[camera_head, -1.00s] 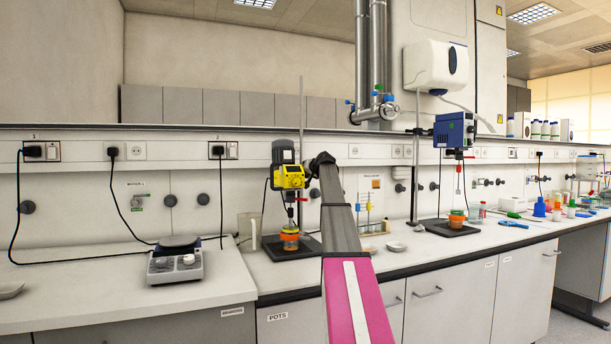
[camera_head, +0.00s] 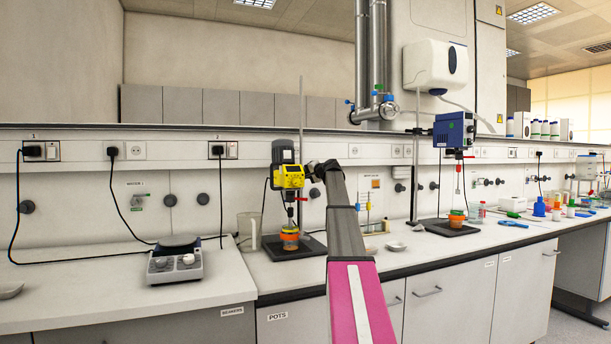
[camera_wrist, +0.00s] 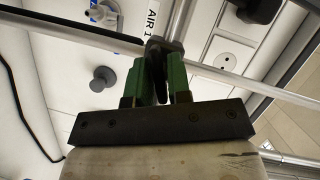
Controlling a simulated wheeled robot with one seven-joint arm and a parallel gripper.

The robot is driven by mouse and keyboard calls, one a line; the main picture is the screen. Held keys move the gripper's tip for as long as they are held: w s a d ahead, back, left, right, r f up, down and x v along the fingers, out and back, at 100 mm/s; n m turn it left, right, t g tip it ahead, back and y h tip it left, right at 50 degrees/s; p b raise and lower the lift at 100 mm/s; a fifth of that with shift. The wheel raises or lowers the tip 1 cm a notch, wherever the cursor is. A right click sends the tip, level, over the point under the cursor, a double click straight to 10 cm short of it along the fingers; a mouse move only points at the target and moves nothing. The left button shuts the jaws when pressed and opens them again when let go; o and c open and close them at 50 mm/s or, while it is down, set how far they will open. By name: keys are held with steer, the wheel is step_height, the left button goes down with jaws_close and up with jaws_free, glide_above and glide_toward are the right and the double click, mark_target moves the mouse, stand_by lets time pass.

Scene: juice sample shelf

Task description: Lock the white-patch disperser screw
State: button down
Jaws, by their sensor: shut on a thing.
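A disperser with a yellow body (camera_head: 288,177) and grey motor top hangs on a thin upright rod at the left, above an orange pot (camera_head: 289,242). My gripper (camera_wrist: 158,82) has green fingers shut on a dark clamp screw (camera_wrist: 157,55) beside a metal rod (camera_wrist: 180,20). In the head view my gripper (camera_head: 317,171) is at the right side of the yellow disperser, and its fingers are too small to make out. A blue disperser (camera_head: 454,131) hangs on another stand to the right. I cannot make out a white patch on either.
A hotplate stirrer (camera_head: 174,262) stands on the left bench. A clear jug (camera_head: 249,231) is left of the yellow disperser's stand. Small dishes (camera_head: 396,246) lie between the two stands. Bottles and coloured tools crowd the far right bench.

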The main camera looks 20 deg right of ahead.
steer(key=m+t+y, duration=0.1)
steer(key=m, duration=0.3)
steer(key=shift+f, duration=0.15)
steer(key=shift+d+m, duration=0.1)
steer(key=shift+m, duration=0.2)
stand_by(0.3)
steer(key=c, duration=1.1)
jaws_free()
steer(key=shift+o, duration=0.2)
steer(key=shift+s, duration=0.1)
steer(key=v, duration=1)
steer(key=shift+s+f, duration=0.15)
steer(key=shift+s, duration=0.15)
steer(key=shift+d, duration=0.15)
